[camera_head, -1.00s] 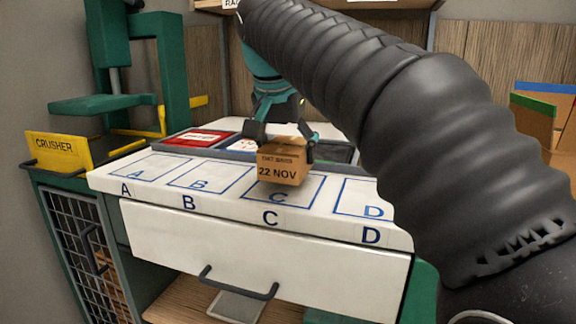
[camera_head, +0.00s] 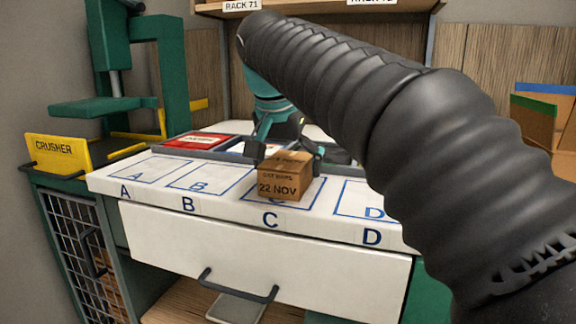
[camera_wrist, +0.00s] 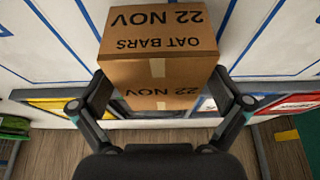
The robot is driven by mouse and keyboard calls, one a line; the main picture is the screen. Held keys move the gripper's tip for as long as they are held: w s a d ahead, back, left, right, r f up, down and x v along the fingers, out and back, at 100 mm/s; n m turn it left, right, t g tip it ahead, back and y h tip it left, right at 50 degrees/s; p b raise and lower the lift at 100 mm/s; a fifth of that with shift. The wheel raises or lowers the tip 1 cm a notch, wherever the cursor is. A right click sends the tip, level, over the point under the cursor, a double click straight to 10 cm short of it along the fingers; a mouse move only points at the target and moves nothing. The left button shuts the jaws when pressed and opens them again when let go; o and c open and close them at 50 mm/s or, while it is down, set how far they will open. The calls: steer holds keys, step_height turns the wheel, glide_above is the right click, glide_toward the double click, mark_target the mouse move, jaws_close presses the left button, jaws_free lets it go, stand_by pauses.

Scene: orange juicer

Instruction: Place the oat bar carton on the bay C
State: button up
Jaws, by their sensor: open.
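The oat bar carton (camera_head: 284,187), a brown box marked "22 NOV", sits upright on bay C (camera_head: 248,194), covering much of its blue outline on the white top. In the wrist view the carton (camera_wrist: 158,68) shows "OAT BARS" and "22 NOV" upside down. My gripper (camera_head: 287,153) is open at the carton's far side. In the wrist view its fingers (camera_wrist: 160,98) stand on either side of the carton's near part. I cannot tell whether either finger still touches it.
Bays A (camera_head: 150,169) and B (camera_head: 202,179) are empty on the left; bay D (camera_head: 362,199) is partly behind my arm. A red-lined tray (camera_head: 195,141) lies behind the bays. The yellow-fronted crusher (camera_head: 58,152) stands at left.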

steer(key=p+v, duration=0.2)
steer(key=v, duration=0.8)
steer(key=shift+r, duration=0.2)
steer(key=shift+v, duration=1)
